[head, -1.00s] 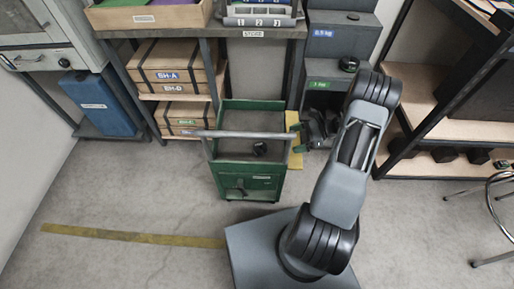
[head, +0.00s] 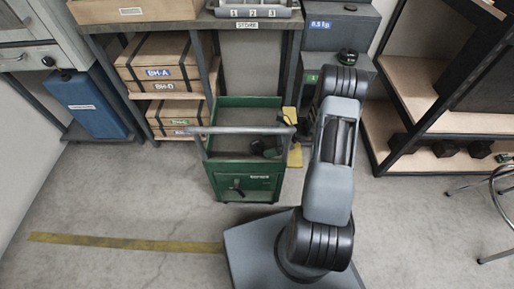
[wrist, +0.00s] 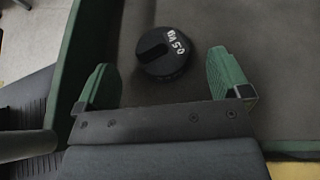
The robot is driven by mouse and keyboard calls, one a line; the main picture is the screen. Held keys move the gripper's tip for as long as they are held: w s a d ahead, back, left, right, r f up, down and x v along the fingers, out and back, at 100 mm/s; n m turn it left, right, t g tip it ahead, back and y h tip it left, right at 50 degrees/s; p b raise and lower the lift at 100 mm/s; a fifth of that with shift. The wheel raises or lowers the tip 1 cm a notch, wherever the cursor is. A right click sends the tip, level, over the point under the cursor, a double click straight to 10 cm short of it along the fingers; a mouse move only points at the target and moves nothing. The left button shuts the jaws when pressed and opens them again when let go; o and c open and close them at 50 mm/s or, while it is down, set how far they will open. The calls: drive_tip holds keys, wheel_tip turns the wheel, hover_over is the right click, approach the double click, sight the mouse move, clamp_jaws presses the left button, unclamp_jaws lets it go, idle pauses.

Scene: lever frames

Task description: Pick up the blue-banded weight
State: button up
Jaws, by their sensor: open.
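A round black weight (wrist: 163,52) with a raised grip bar and white lettering that seems to read 0.5 kg lies on the grey floor of the green cart. No blue band shows on it. In the head view the weight (head: 256,147) is a small dark shape in the cart. My gripper (wrist: 163,75) is open, its green fingers left and right of the weight's near side. The weight sits between and slightly beyond the fingertips, with gaps on both sides. In the head view my gripper is small and dark over the cart, its fingers hard to make out.
The green cart (head: 250,184) has raised walls and a grey handle bar (head: 240,131). Another black weight (head: 347,56) sits on a grey bin at the right. Wooden boxes (head: 163,75) fill the left shelf. A stool (head: 497,190) stands at right.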

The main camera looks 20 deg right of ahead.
sight(255, 146)
drive_tip(key=shift+b+x, duration=0.55)
drive_tip(key=shift+x, duration=1.35)
drive_tip(key=shift+w, duration=0.1)
drive_tip(key=shift+d, duration=0.1)
drive_tip(key=c, duration=1.3)
